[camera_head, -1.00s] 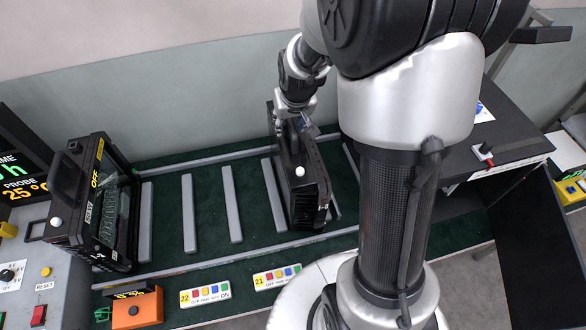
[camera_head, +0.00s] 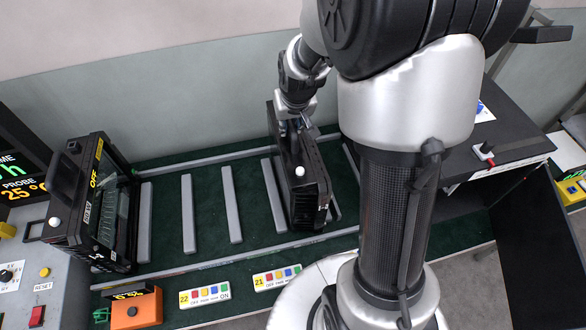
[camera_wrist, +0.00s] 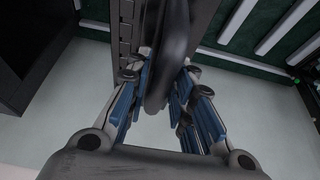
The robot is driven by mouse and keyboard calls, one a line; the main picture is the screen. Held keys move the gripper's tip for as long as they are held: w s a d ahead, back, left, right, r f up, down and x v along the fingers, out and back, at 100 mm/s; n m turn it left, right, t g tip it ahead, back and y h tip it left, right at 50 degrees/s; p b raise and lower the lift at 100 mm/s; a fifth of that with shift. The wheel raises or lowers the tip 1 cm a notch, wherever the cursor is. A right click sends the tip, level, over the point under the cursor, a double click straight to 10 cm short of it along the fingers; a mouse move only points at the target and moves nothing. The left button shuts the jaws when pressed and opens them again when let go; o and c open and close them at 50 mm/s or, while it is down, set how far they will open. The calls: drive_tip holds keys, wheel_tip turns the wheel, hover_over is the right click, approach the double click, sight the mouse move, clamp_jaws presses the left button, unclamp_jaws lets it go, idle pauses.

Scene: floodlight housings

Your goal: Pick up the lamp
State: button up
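A black floodlight housing, the lamp (camera_head: 309,196), stands upright on the green slatted rack in the middle of the head view. My gripper (camera_head: 296,124) is at its top rear, around its handle. In the wrist view the dark handle (camera_wrist: 168,50) runs between the blue-padded fingers of my gripper (camera_wrist: 165,78), and the pads appear to press on it from both sides. The lamp's base still appears to rest on the rack. Part of the handle is hidden by the fingers and wrist.
Another black floodlight (camera_head: 92,205), marked OFF, stands at the left of the rack (camera_head: 190,215). Grey slats between the two are bare. An orange box (camera_head: 137,311) and coloured label strips line the front edge. A dark table (camera_head: 490,150) stands at right.

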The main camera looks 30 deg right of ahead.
clamp_jaws()
idle(0.4)
drive_tip(key=shift+w+r, duration=0.2)
